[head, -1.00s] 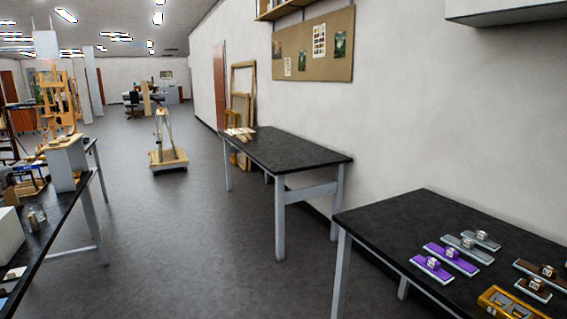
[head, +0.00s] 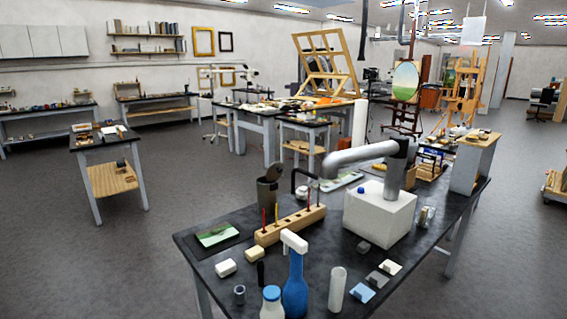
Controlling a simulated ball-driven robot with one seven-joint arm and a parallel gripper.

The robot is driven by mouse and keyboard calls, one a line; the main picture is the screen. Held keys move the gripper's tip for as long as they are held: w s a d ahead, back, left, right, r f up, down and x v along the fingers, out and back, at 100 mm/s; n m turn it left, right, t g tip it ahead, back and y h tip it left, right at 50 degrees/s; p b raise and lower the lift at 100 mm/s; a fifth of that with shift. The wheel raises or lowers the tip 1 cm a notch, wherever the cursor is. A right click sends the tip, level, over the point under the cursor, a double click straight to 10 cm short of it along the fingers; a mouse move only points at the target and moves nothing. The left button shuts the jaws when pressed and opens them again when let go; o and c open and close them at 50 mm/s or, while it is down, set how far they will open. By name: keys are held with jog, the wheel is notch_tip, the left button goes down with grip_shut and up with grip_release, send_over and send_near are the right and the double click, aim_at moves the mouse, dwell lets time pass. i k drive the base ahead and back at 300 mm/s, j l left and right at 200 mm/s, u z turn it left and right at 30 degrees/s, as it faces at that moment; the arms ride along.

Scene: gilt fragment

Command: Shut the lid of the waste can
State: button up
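A small dark grey can (head: 266,196), which looks like the waste can, stands upright on the black-topped table (head: 215,262) in front of me. Its round lid (head: 273,172) appears raised and tilted up at the rim, so the can looks open. The can stands behind the left end of a wooden rack. My gripper is not in view.
Near the can are the wooden rack (head: 290,226) with red sticks, a green picture (head: 217,235), a white box (head: 379,215) with a thick grey pipe (head: 362,154), and blue and white bottles (head: 294,285). Open floor (head: 165,235) lies left of the table.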

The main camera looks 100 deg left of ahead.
aim_at(274, 172)
jog(key=u, duration=2.75)
jog(key=i+j, duration=0.15)
jog(key=j, duration=0.2)
jog(key=i+j+u, duration=0.1)
jog(key=j, duration=0.25)
